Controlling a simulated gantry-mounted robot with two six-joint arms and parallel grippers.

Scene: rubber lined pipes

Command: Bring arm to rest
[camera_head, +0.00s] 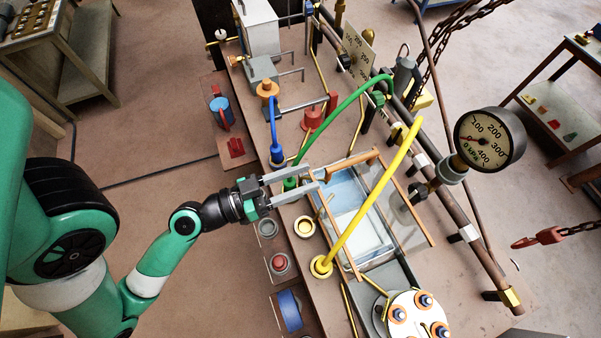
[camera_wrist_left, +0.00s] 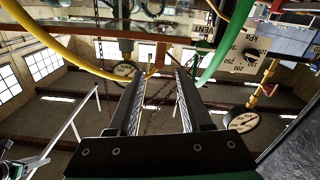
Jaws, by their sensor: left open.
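My left arm comes in from the left in the head view. Its gripper (camera_head: 313,180) is open, with its two fingers pointing right over the workbench, between the green hose (camera_head: 345,110) and the yellow hose (camera_head: 378,205). In the left wrist view the gripper (camera_wrist_left: 160,75) shows two parallel fingers apart with nothing between them. The yellow hose (camera_wrist_left: 65,52) passes at the left there and the green hose (camera_wrist_left: 218,50) at the right. My right gripper is not in view.
A glass-walled tank (camera_head: 360,243) with a wooden frame sits right of the gripper. A pressure gauge (camera_head: 488,138) stands at the right on a pipe. A blue hose (camera_head: 274,130) is above the gripper. A chain hook (camera_head: 538,238) hangs at the right.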

